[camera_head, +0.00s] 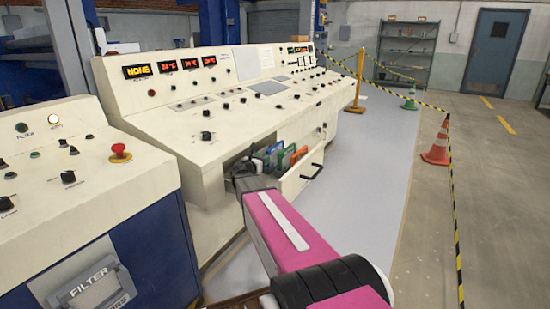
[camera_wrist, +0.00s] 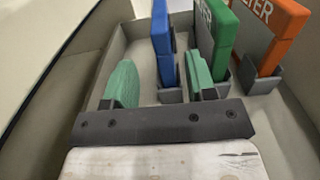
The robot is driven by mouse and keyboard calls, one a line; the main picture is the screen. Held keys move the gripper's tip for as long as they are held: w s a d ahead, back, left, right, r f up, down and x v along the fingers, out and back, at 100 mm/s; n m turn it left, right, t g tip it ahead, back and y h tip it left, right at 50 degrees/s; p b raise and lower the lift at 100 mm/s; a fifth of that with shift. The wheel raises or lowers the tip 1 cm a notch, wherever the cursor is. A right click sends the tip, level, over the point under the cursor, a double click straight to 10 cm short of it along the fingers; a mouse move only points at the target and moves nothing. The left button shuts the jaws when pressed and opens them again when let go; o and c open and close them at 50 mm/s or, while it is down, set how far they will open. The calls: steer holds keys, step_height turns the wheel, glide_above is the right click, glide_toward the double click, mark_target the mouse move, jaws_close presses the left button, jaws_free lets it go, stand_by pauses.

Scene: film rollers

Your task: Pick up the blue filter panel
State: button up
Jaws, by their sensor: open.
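The blue filter panel (camera_wrist: 162,45) stands upright in a grey holder in an open drawer. It also shows in the head view (camera_head: 273,149). In the wrist view my gripper (camera_wrist: 162,84) is open, with green finger pads on either side of the blue panel's line. The panel is nearer the right finger, and nothing is clasped. I cannot tell how deep the fingers reach beside it. In the head view my gripper (camera_head: 251,164) is at the drawer's left part, partly hidden by my pink arm.
A green panel (camera_wrist: 215,35) stands just right of the blue one, close to my right finger. An orange panel (camera_wrist: 278,35) stands farther right. The drawer (camera_head: 308,168) has a black handle and sticks out of the cream control console (camera_head: 225,100).

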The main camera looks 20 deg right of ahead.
mark_target(269, 153)
steer(key=x, duration=0.6)
steer(key=shift+d+r, duration=0.15)
steer(key=shift+d, duration=0.15)
jaws_close()
